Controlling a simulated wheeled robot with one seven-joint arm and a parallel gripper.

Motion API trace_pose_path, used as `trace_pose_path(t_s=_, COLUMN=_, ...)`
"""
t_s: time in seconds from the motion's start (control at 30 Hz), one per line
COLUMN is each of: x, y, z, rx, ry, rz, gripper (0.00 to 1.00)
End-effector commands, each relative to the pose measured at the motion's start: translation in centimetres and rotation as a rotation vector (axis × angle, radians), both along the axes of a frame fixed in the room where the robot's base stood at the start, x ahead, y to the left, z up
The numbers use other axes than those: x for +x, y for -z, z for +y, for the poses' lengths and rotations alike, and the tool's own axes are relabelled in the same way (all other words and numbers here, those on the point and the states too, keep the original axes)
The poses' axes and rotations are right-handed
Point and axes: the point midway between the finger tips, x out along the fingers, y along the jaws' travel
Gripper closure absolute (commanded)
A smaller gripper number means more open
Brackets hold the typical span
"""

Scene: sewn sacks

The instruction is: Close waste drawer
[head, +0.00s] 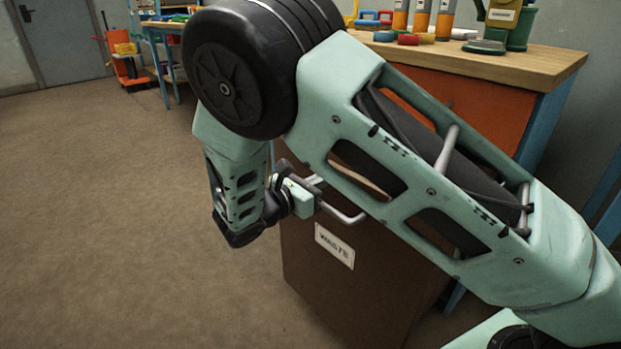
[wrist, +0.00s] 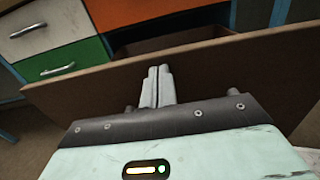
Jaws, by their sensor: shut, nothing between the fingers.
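The waste drawer (head: 325,285) has a brown front with a white label reading WASTE and a metal bar handle (head: 347,215). It is pulled out from the workbench. In the wrist view its front panel (wrist: 235,58) crosses the picture, with the open inside (wrist: 175,38) behind it. My gripper (head: 318,184) is at the upper part of the front, close to the handle. Its fingers also show in the wrist view (wrist: 158,75), together and empty, against the front panel. I cannot tell whether they touch it. My arm hides part of the drawer in the head view.
The workbench (head: 540,68) has a wooden top with tools and bottles. A white drawer (wrist: 45,28), a green drawer (wrist: 62,62) and an orange panel (wrist: 140,10) show in the wrist view. The floor (head: 90,220) at left is clear.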

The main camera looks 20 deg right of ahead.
Motion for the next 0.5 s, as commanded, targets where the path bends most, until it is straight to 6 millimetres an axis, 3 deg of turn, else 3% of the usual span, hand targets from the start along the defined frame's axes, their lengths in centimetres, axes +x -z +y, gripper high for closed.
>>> trace_pose_path(t_s=0.5, x=3.0, y=-0.4, z=-9.6, rx=-0.003, ry=0.004, rz=0.001, gripper=1.00)
